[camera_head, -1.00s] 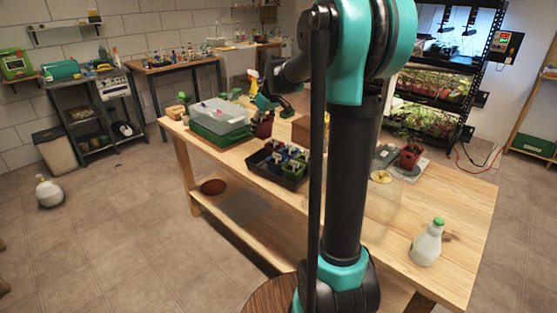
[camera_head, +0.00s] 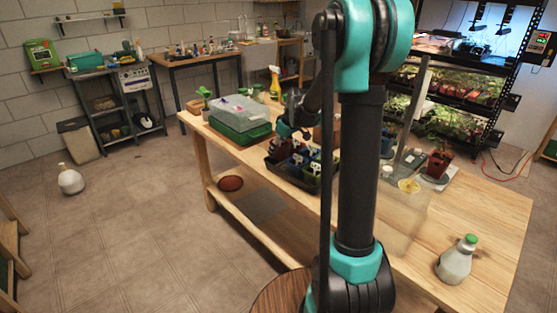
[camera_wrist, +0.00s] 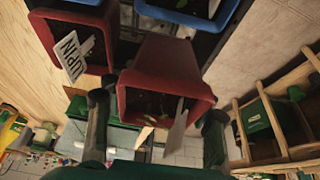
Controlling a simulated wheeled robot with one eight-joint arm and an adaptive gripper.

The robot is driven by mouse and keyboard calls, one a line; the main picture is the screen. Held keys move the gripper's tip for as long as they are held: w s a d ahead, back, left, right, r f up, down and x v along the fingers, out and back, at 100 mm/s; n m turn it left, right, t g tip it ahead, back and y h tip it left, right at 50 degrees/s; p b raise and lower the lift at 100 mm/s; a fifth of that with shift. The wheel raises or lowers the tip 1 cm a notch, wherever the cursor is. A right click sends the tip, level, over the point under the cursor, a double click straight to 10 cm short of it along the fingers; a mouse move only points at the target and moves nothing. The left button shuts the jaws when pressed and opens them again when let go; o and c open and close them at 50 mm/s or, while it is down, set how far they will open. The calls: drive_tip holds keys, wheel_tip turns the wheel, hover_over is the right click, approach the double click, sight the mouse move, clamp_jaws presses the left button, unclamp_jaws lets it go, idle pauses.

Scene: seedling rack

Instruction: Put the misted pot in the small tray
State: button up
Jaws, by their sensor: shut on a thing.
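My gripper (camera_wrist: 157,122) is shut on a dark red square pot (camera_wrist: 165,75), which holds dark soil, small green bits and a pale label (camera_wrist: 178,128). In the head view the held pot (camera_head: 281,150) is at the back left corner of the small black tray (camera_head: 285,179). I cannot tell whether it touches the tray floor, or whether its surface is misted. The tray holds several other small pots, some blue. In the wrist view, a labelled red pot (camera_wrist: 75,28) and a blue-rimmed pot (camera_wrist: 185,15) are close to the held pot.
A clear-lidded green box (camera_head: 240,118) stands left of the tray. A yellow spray bottle (camera_head: 275,82) is behind. The bench front right is mostly clear.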

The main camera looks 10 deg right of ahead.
sight(278, 159)
drive_tip(key=shift+f, duration=2.3)
drive_tip(key=shift+f, duration=0.15)
drive_tip(key=o, duration=1)
drive_tip(key=v, duration=1.2)
